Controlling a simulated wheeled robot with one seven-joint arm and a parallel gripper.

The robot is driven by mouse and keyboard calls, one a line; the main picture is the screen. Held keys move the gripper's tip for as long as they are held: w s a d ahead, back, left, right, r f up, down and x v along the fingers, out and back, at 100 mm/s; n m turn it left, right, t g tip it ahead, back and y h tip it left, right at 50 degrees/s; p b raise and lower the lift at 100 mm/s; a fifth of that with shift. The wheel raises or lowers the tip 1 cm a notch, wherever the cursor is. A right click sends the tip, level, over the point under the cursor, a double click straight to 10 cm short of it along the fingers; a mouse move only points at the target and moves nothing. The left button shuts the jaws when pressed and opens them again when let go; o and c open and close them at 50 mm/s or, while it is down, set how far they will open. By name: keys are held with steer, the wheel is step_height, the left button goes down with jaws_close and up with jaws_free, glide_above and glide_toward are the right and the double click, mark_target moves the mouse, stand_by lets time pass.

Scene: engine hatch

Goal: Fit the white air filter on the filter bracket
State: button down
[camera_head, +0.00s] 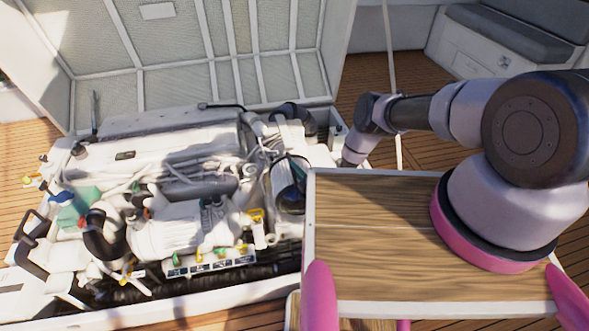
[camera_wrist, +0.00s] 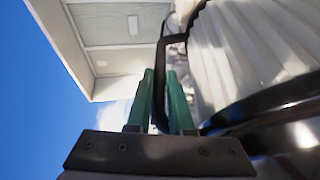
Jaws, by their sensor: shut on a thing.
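In the wrist view my gripper (camera_wrist: 160,76) has its two green fingers closed on a narrow black strap or handle. This handle belongs to the white air filter (camera_wrist: 245,50), a large ribbed white body with a glossy black band, filling the right side of that view. In the head view my wrist reaches down at the engine's right end, and the fingers are hidden behind the wooden tabletop. A black-rimmed, partly white round part (camera_head: 289,185) beside the tabletop may be the filter. I cannot make out the filter bracket or whether the filter touches it.
The white engine (camera_head: 165,215), crowded with hoses and pipes, sits in the open hatch. The raised hatch lid (camera_head: 185,60) stands behind it. A grey-cushioned bench (camera_head: 510,45) is at the back right.

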steer(key=shift+f, duration=0.1)
steer(key=c, duration=0.7)
jaws_free()
steer(key=shift+c, duration=0.2)
steer(key=shift+s+d, duration=0.1)
steer(key=shift+s, duration=0.1)
steer(key=v, duration=0.9)
steer(key=shift+s, duration=0.25)
steer(key=shift+s+d, duration=0.35)
steer(key=shift+d, duration=0.15)
